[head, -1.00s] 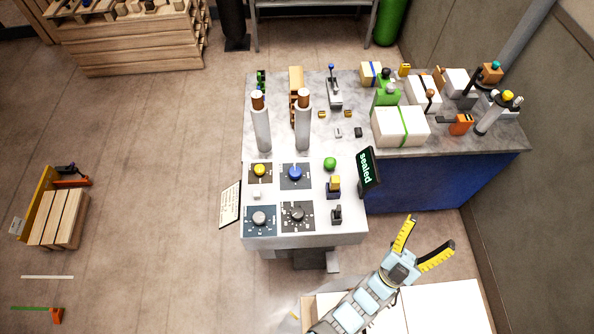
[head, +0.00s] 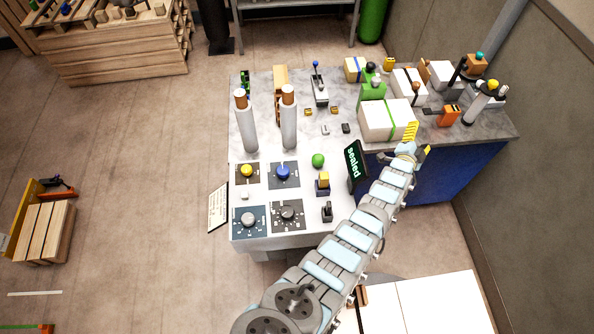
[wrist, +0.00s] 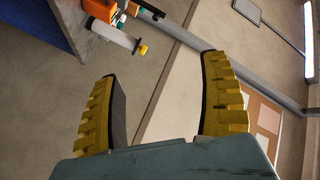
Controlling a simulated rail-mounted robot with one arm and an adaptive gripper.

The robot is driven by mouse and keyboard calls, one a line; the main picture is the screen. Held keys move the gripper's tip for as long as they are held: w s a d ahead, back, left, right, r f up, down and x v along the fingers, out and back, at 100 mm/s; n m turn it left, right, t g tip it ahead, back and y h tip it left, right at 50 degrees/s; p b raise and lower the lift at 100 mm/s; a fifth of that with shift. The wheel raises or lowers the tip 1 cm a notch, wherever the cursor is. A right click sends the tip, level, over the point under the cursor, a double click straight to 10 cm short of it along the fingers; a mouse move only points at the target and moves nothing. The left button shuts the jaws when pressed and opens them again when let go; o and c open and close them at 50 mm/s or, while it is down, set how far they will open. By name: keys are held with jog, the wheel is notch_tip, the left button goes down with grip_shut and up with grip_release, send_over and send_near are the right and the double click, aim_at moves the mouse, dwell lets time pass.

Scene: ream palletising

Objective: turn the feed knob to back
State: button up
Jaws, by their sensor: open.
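Four round knobs sit on the front panel of the console (head: 262,243): a yellow knob (head: 247,171), a blue knob (head: 283,173), a light grey knob (head: 249,219) and a dark grey knob (head: 288,214). Their labels are too small to read, so I cannot tell which is the feed knob. My gripper (head: 419,141) is over the right side of the console, near the white box with the green strap, well right of the knobs. In the wrist view its yellow ribbed fingers (wrist: 163,75) are apart with nothing between them. No knob shows in that view.
A tilted screen (head: 355,165) reading "sealed" stands between my gripper and the knobs. Two upright white rollers (head: 247,130) stand behind the knobs.

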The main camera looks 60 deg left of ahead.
jog(key=s+a+f+m+g+h+b, duration=0.1)
jog(key=a+m+g, duration=0.1)
jog(key=a, duration=0.3)
jog(key=s+a+f+m+g+h, duration=0.1)
jog(key=a+f+g, duration=0.1)
jog(key=a, duration=0.2)
notch_tip(320, 180, up, 4)
jog(key=m+g+h+b, duration=0.3)
jog(key=m+g+h, duration=0.3)
jog(key=g, duration=0.5)
send_over(283, 170)
jog(key=shift+m+y, duration=0.3)
jog(key=shift+m, duration=0.1)
jog(key=shift+d+f+b, duration=0.1)
jog(key=shift+f+b, duration=0.7)
jog(key=shift+f, duration=7.85)
jog(key=c, duration=1.2)
